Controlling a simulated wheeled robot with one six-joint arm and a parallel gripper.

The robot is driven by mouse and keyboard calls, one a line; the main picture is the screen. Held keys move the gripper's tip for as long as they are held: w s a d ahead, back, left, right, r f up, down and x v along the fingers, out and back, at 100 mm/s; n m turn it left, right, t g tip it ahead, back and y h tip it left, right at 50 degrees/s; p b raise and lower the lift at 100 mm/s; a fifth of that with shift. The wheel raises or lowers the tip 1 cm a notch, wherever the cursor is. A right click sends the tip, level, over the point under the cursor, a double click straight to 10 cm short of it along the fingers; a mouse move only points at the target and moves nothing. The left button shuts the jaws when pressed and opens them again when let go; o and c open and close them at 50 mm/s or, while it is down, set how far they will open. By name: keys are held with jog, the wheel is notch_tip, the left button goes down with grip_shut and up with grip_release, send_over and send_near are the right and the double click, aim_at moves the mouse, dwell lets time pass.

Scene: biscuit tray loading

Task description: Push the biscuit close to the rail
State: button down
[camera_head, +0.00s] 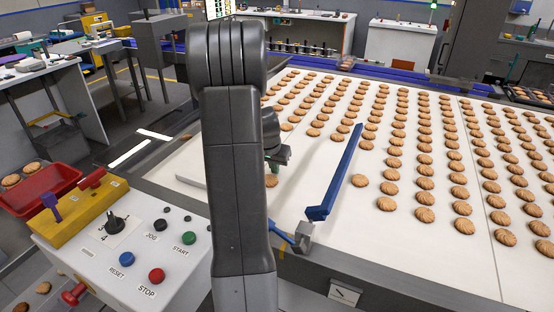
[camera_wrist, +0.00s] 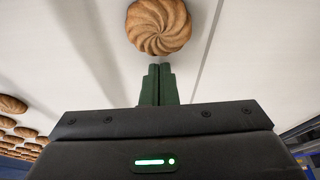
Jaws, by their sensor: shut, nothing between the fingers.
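A round, swirled golden-brown biscuit (camera_wrist: 159,27) lies on the white belt just ahead of my fingertips in the wrist view. A narrow gap seems to part it from the fingers. My gripper (camera_wrist: 159,68) is shut and empty, its green fingers together. In the head view my gripper (camera_head: 281,157) is partly hidden behind my arm. A biscuit (camera_head: 272,181), partly covered by my arm, lies just below it there and looks like the same one. The blue rail (camera_head: 336,178) slants over the belt to the right of that biscuit, with clear belt between them.
Many biscuits stand in rows on the white belt (camera_head: 470,262) right of the rail; one biscuit (camera_head: 360,181) lies close to the rail's right side. A control panel (camera_head: 139,275) with buttons and a red tray (camera_head: 40,190) are at the left.

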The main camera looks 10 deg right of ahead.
jog(key=shift+s+a, duration=0.1)
jog(key=shift+s, duration=0.05)
jog(key=shift+s+a+f+b, duration=0.2)
jog(key=shift+s+a+b, duration=0.1)
jog(key=shift+s+b, duration=0.2)
jog(key=s+a+b, duration=0.2)
jog(key=s, duration=0.1)
jog(key=shift+s+r+b, duration=0.15)
jog(key=shift+s+b, duration=0.1)
jog(key=shift+b, duration=0.1)
jog(key=shift+r, duration=0.15)
jog(key=v, duration=1.3)
jog(key=shift+s+a+r, duration=0.15)
jog(key=shift+a+r, duration=0.05)
jog(key=shift+r, duration=0.05)
jog(key=shift+f, duration=0.1)
jog(key=x, duration=1.4)
jog(key=shift+d, duration=0.1)
jog(key=shift+w+d+r, duration=0.15)
jog(key=shift+w+r, duration=0.05)
jog(key=shift+w, duration=0.1)
